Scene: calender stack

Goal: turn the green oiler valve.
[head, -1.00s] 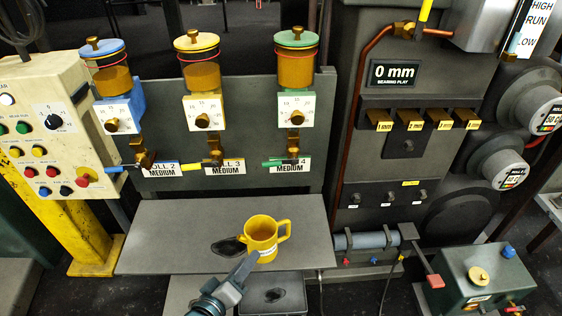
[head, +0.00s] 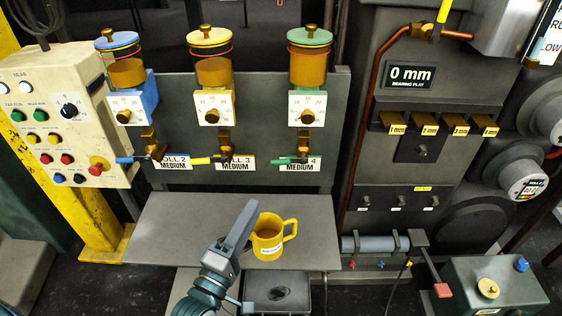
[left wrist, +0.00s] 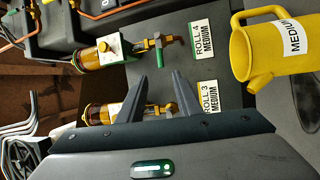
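The green oiler (head: 309,60) is the rightmost of three on the grey panel, with a green lid and amber oil. Its valve has a green handle (head: 289,161) pointing left, roughly level, beside the ROLL 4 label. In the left wrist view the green handle (left wrist: 158,50) lies beyond the fingers, apart from them. My left gripper (head: 245,208) is raised over the grey shelf, below the panel and left of the yellow jug (head: 267,240). In the left wrist view its two fingers (left wrist: 162,80) are spread with nothing between them. My right gripper is not in view.
The blue oiler (head: 123,60) and yellow oiler (head: 210,58) stand to the left, with their own valves. The jug stands on the shelf (head: 165,225), close to my left gripper. The shelf's left part is clear. A gauge block machine (head: 423,123) stands at right.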

